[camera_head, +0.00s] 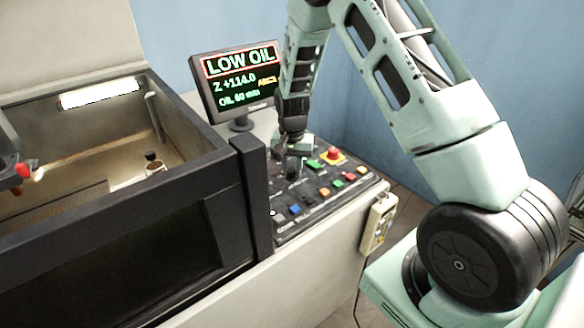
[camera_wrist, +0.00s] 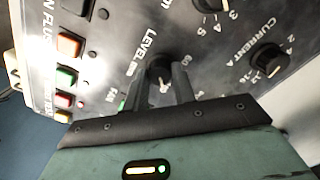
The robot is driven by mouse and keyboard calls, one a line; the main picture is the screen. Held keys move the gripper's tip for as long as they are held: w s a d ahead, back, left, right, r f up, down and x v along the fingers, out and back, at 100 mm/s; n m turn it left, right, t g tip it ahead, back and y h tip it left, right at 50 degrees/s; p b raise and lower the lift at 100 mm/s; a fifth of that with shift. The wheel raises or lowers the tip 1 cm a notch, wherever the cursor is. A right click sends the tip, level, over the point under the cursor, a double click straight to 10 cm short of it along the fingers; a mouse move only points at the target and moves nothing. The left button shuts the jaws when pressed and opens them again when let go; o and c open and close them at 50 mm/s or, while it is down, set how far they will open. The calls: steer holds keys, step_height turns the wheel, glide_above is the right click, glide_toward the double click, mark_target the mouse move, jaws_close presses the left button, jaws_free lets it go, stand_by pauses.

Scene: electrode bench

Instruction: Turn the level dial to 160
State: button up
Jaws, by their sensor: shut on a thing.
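The level dial (camera_wrist: 160,70) is a round black knob on the dark control panel, beside the printed word LEVEL in the wrist view. My gripper (camera_wrist: 163,80) has its two fingers on either side of the knob and is shut on it. A pale mark shows on the knob between the fingers, but its exact setting is hard to read. In the head view my gripper (camera_head: 292,140) is down at the back of the panel and hides the dial. The screen (camera_head: 240,82) reads LOW OIL, Z +114.0 and an oil line of about 60 mm.
A current dial (camera_wrist: 268,61) sits to the right of the level dial in the wrist view. Several coloured buttons and a red emergency knob (camera_head: 333,154) share the panel. An open tank (camera_head: 80,165) stands at left.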

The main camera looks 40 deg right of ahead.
mark_target(293, 171)
steer(key=o, duration=1)
step_height(293, 171, up, 18)
steer(key=b, duration=0.3)
steer(key=shift+f, duration=0.25)
steer(key=shift+s, duration=0.1)
